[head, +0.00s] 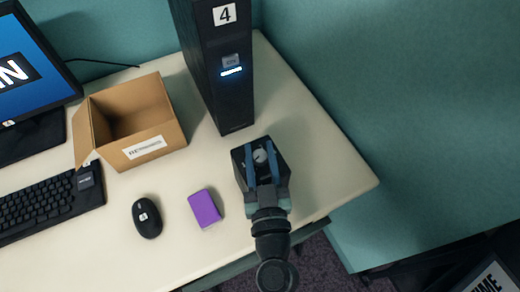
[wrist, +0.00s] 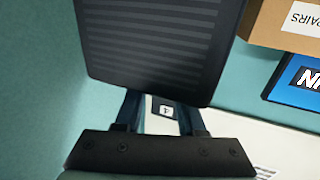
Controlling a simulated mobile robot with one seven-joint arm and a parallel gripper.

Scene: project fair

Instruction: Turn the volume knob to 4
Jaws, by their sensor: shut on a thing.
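The volume knob (head: 260,156) is a small grey dial on top of a black box (head: 240,164) near the desk's right front edge. My gripper (head: 261,153) reaches over the box from the front, with its two blue fingers on either side of the knob, shut on it. The fingers and wrist cover part of the box top, and the knob's pointer setting is too small to read. In the wrist view the fingertips (wrist: 160,108) run behind a large dark ribbed surface (wrist: 160,45). A small dark label with a white mark shows between the fingers; the knob is hidden there.
A black tower marked 4 (head: 222,60) stands just behind the box. An open cardboard box (head: 150,148), a purple block (head: 205,208), a mouse (head: 147,217), a keyboard (head: 40,205) and a monitor (head: 35,50) are to the left. The desk's right corner (head: 345,180) is clear.

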